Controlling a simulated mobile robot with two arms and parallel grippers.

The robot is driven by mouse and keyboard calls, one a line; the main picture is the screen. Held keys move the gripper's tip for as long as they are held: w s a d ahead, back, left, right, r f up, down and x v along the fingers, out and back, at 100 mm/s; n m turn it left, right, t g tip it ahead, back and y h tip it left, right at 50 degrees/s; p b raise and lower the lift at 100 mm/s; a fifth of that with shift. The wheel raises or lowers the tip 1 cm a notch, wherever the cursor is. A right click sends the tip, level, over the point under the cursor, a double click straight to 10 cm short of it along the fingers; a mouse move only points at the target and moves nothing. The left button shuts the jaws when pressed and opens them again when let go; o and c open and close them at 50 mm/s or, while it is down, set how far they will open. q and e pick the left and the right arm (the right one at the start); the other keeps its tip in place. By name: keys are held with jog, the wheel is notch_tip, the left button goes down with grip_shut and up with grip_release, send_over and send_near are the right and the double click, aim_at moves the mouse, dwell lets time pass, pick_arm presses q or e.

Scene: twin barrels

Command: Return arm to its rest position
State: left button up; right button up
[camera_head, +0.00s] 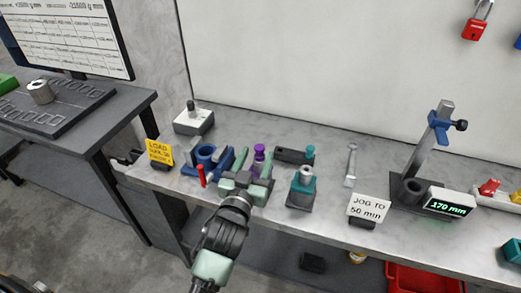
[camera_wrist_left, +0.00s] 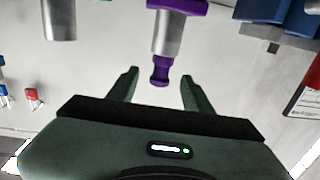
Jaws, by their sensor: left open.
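My left gripper (camera_head: 256,162) is at the front of the grey bench (camera_head: 330,200), its arm reaching up from the bottom of the head view. Its jaws are open. A purple-and-silver piece (camera_head: 259,152) shows between and just past the fingers in the head view. In the left wrist view the left gripper (camera_wrist_left: 159,78) has its two green fingers spread, with the purple tip of the piece (camera_wrist_left: 165,40) in the gap between them. I see no finger pressing on it; whether any touches cannot be told. My right gripper is not in view.
A blue holder (camera_head: 206,157), a red piece (camera_head: 201,175) and a yellow sign (camera_head: 159,152) stand left of the gripper. A teal-topped block (camera_head: 302,187) stands close on the right. A post stand (camera_head: 425,160) and a "170 mm" display (camera_head: 449,203) are farther right.

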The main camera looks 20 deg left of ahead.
pick_arm(q)
jog(key=shift+s, duration=0.9)
